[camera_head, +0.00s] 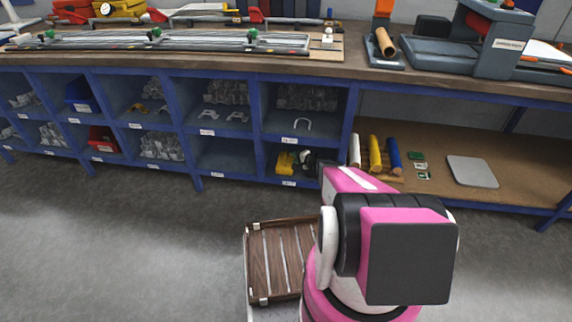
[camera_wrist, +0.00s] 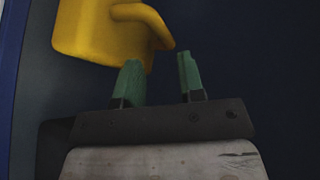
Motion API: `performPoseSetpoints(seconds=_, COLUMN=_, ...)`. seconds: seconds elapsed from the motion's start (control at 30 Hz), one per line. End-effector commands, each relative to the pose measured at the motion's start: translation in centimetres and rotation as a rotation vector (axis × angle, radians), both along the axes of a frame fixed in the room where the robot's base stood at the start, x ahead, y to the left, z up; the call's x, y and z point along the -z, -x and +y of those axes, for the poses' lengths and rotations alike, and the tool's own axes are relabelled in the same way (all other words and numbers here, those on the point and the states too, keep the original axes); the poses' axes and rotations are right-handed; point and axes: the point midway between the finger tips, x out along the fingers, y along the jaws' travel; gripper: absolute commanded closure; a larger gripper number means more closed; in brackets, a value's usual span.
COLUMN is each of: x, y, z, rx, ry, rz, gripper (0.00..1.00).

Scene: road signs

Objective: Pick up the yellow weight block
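The yellow weight block (camera_head: 286,162) sits in the lower right cubby of the blue shelf, beside dark and white shapes I cannot make out clearly. In the wrist view, the yellow block (camera_wrist: 82,28) fills the upper left, with its curved handle (camera_wrist: 145,20) reaching right. My gripper (camera_wrist: 158,66) has two green fingers, open with an empty gap between them. The fingertips are close to the handle's lower edge; I cannot tell if they touch it. In the head view my arm hides most of my gripper.
Blue dividers (camera_head: 256,118) wall the cubby. Yellow and blue rolls (camera_head: 375,154) lie on the lower shelf to the right, near my arm. A wooden slatted tray (camera_head: 281,262) is in front of the shelf. The floor at left is clear.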

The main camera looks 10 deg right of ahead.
Motion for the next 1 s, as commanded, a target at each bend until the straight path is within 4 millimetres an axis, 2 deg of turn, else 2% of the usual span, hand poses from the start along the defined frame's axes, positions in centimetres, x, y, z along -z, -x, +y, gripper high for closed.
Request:
performPoseSetpoints(seconds=0.27, x=0.7, y=-1.6, z=1.3, rx=-0.001, ry=0.0, rz=0.001, gripper=0.64)
performPoseSetpoints(seconds=0.53, x=1.9, y=-4.3, z=3.4, rx=-0.001, ry=0.0, rz=0.0, gripper=0.64)
performPoseSetpoints(seconds=0.8, x=1.9, y=-4.4, z=3.6, rx=0.0, ry=0.001, rz=0.001, gripper=0.64)
performPoseSetpoints(seconds=0.87, x=1.9, y=-4.4, z=3.6, rx=0.0, ry=0.001, rz=0.001, gripper=0.84)
performPoseSetpoints(seconds=0.9, x=1.9, y=-4.4, z=3.6, rx=0.0, ry=0.001, rz=0.001, gripper=0.97)
performPoseSetpoints(seconds=0.93, x=1.9, y=-4.4, z=3.7, rx=0.0, ry=0.001, rz=0.001, gripper=1.0)
performPoseSetpoints(seconds=1.0, x=1.9, y=-4.4, z=3.6, rx=0.0, ry=0.001, rz=0.001, gripper=1.0)
